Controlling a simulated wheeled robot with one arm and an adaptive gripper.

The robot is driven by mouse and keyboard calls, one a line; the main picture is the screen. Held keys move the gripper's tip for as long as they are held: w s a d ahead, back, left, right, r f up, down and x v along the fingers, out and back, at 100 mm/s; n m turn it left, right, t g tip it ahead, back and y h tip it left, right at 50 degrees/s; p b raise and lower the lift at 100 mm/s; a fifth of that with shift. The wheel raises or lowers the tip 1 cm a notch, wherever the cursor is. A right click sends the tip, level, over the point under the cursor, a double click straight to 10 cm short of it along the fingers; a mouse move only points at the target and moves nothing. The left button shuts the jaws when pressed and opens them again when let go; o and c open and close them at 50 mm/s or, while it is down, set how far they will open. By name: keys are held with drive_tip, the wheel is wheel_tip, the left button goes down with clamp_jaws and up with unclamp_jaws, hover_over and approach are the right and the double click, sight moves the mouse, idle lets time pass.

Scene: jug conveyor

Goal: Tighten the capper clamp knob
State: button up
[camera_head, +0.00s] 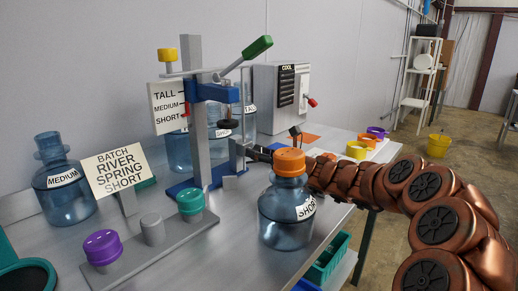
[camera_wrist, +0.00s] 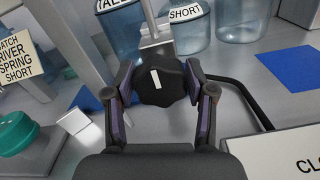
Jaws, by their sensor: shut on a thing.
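The capper (camera_head: 195,70) stands on the bench, with a grey post, a blue carriage (camera_head: 216,92) and a green-handled lever (camera_head: 257,47). A sign (camera_head: 166,107) beside the post reads TALL, MEDIUM, SHORT; the carriage sits near its upper part. The clamp knob (camera_wrist: 158,86) is black and lobed, with a white line that stands nearly upright in the wrist view. My gripper (camera_wrist: 158,80) is shut on the knob, one purple-padded finger on each side. In the head view my gripper (camera_head: 257,152) is partly hidden behind an orange-capped jug, and I cannot make out the knob.
The jug labelled SHORT (camera_head: 286,220) stands at the bench front, close to my arm. A MEDIUM jug (camera_head: 66,200) and a batch sign (camera_head: 115,172) reading RIVER SPRING SHORT are at left. A grey rack (camera_head: 125,262) holds purple and teal caps. More jugs stand behind the capper.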

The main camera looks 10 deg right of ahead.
drive_tip(key=shift+d, duration=0.1)
drive_tip(key=o, duration=1.2)
drive_tip(key=shift+c, duration=0.2)
drive_tip(key=v, duration=1.2)
